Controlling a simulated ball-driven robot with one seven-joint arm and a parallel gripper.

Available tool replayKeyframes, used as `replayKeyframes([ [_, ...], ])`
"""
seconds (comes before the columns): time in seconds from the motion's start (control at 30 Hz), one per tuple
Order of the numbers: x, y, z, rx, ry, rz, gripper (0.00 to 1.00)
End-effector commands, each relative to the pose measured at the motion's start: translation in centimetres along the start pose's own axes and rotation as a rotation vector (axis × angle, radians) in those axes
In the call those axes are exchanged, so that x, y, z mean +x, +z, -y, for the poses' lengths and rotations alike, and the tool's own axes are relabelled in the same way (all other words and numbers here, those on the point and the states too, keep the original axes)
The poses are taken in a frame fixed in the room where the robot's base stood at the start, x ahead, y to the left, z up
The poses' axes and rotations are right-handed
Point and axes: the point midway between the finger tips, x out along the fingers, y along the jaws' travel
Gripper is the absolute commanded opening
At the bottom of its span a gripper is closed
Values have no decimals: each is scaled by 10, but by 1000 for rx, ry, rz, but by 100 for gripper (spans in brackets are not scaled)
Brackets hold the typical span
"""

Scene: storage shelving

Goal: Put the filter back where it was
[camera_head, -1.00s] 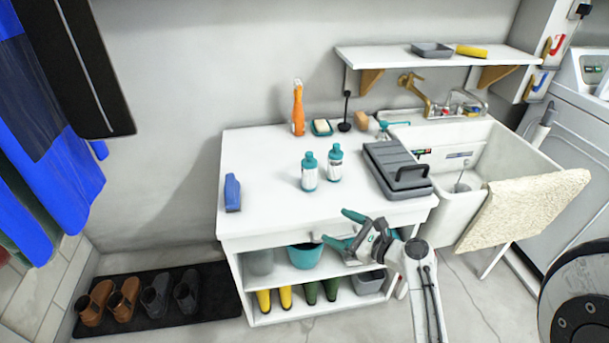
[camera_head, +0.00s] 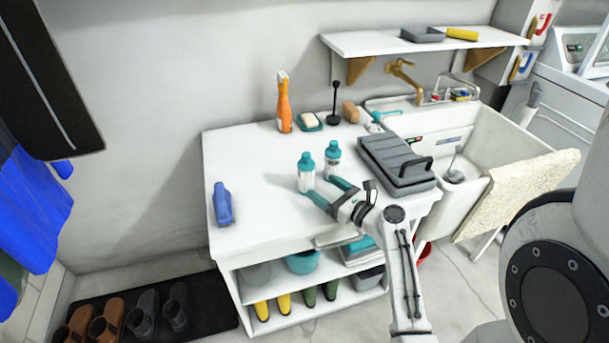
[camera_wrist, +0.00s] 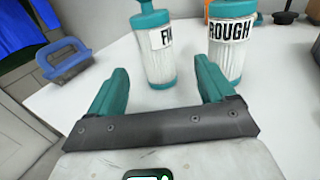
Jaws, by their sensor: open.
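Two clear, ribbed filters with teal caps stand upright on the white worktop (camera_head: 255,215). The left filter (camera_head: 306,180) has a label starting "FI" in the wrist view (camera_wrist: 157,65), the rest cut off by its curve. The right filter (camera_head: 333,160) is labelled "ROUGH" in the wrist view (camera_wrist: 228,60). My gripper (camera_head: 328,190) is open and empty, low over the worktop just in front of the filters. In the wrist view its teal fingers (camera_wrist: 160,78) point at the "FI" filter, which stands between and beyond the tips. The right finger overlaps the "ROUGH" filter's lower edge; contact cannot be told.
A grey lidded case (camera_head: 397,165) lies right of the filters, beside the sink (camera_head: 480,140). A blue brush (camera_head: 222,204) lies on the left. An orange spray bottle (camera_head: 284,105), soap dish (camera_head: 311,122) and black plunger-like tool (camera_head: 335,105) stand behind. The worktop's left middle is clear.

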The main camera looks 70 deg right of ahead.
Motion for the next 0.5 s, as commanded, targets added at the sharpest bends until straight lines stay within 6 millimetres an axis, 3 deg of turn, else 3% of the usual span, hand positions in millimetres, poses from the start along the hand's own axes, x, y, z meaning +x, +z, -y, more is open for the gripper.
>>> replayKeyframes([
  [0.5,57,-2,-4,-2,0,0,82],
])
